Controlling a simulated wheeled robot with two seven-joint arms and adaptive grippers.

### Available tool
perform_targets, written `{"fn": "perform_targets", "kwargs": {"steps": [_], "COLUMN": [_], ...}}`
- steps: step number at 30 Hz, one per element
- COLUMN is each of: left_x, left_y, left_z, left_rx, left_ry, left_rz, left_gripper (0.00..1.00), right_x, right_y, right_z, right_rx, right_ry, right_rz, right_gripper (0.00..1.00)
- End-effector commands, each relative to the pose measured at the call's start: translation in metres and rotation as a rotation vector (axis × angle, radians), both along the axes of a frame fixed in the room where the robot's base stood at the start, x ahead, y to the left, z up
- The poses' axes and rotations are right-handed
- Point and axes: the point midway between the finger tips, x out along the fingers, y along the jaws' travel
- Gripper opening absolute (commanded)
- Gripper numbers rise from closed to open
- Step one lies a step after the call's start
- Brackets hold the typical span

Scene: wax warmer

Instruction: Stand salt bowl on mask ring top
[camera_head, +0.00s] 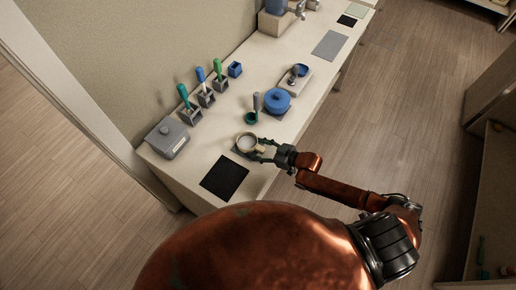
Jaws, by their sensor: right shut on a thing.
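A small round pale beige bowl (246,143) with a whitish inside, which looks like the salt bowl, is at the front edge side of the counter. It is upright, over a dark grey square piece (236,152). My right gripper (262,148) reaches in from the right and is shut on the bowl's right side. I cannot tell whether the bowl touches the square or is just above it. No mask ring can be made out clearly; it may be hidden under the bowl. My left gripper is not in view.
A black mat (224,178) lies in front on the counter (190,178). A grey box (167,138) stands left. Several colored-handled tools in holders line the wall. A blue lidded pot (277,100) and a green cup (251,118) stand behind the bowl. A tray (291,84) lies farther back.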

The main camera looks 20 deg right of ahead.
Motion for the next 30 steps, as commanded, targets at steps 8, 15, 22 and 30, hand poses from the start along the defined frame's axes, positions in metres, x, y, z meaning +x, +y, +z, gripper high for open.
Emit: {"fn": "perform_targets", "kwargs": {"steps": [8, 15, 22, 30], "left_x": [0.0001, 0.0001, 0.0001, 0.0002], "left_y": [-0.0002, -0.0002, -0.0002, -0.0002], "left_z": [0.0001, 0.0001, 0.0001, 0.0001], "left_rx": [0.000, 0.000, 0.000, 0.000], "left_ry": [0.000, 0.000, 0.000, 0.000], "left_rz": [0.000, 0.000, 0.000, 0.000], "left_gripper": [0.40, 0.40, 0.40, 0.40], "right_x": [0.0005, 0.0001, -0.0008, -0.0003], "right_y": [0.0004, 0.0001, -0.0004, -0.0003], "right_z": [0.0009, 0.0003, -0.0015, -0.0007], "right_rx": [0.000, 0.000, -0.002, -0.001], "right_ry": [-0.001, 0.000, 0.004, 0.002], "right_rz": [0.000, 0.000, 0.000, 0.000], "right_gripper": [0.61, 0.76, 0.76, 0.76]}}
